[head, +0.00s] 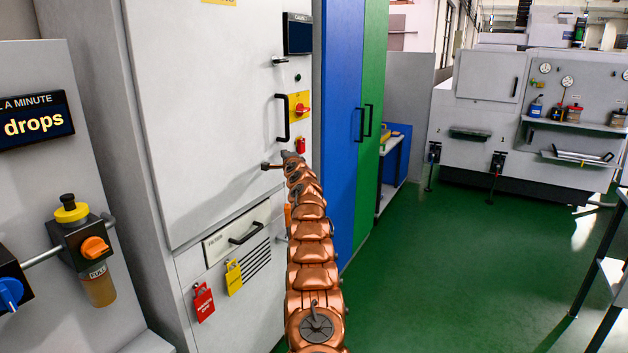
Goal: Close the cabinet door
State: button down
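A tall grey cabinet stands at centre left, with a large pale grey door (200,110) on its front. A black vertical bar handle (283,118) is at the door's right side. The door looks flush or nearly so; I cannot tell if a small gap remains. My copper-coloured arm reaches up from the bottom, and its far end, my gripper (289,157), is in front of the door, just below the handle. The fingers are too small and foreshortened to tell open from shut, or whether they touch the door.
A filter drawer (236,234) with red and yellow lock tags is below the door. A blue cabinet door (340,110) and a green one (373,130) stand to the right. A panel with a yellow-capped oiler (71,209) is at left. Green floor (450,260) is clear at right.

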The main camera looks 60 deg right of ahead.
jog(key=s+d+b+v, duration=0.1)
jog(key=b+v, duration=1.1)
jog(key=b, duration=0.6)
jog(key=shift+s, duration=0.25)
jog(key=shift+d+f, duration=0.1)
